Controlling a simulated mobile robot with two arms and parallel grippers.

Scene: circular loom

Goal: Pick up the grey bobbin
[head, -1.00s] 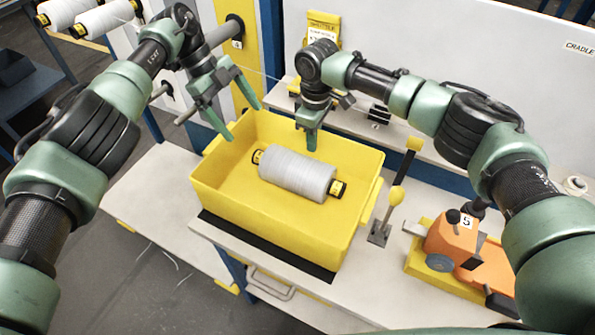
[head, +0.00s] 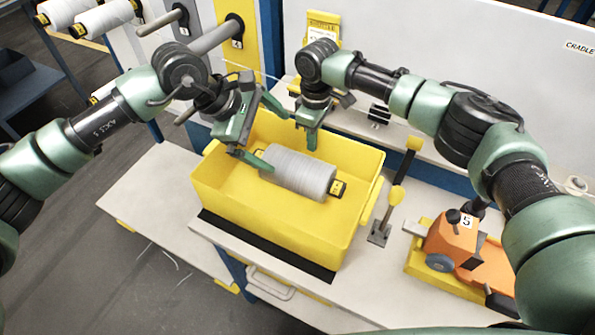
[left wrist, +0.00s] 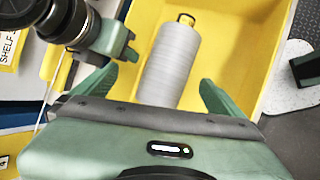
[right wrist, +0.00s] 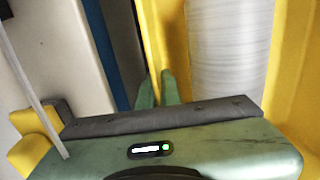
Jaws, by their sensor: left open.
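The grey bobbin (head: 299,173) lies on its side in the yellow bin, with black and yellow ends; its left end is partly hidden by my left gripper in the head view. My left gripper (head: 280,142) is open at the bobbin's left end. In the left wrist view the bobbin (left wrist: 172,65) lies between the open fingers (left wrist: 160,90), with a gap on each side; I cannot tell how far above it they are. My right gripper (head: 306,138) is over the bin's far side, its fingers close together. The bobbin (right wrist: 229,50) lies right of these fingers (right wrist: 157,88) in the right wrist view.
The yellow bin (head: 270,232) stands on a pale table with walls around the bobbin. A yellow-knobbed lever (head: 396,195) and an orange machine (head: 455,240) stand to its right. Several white bobbins (head: 100,18) hang on pegs at the back left.

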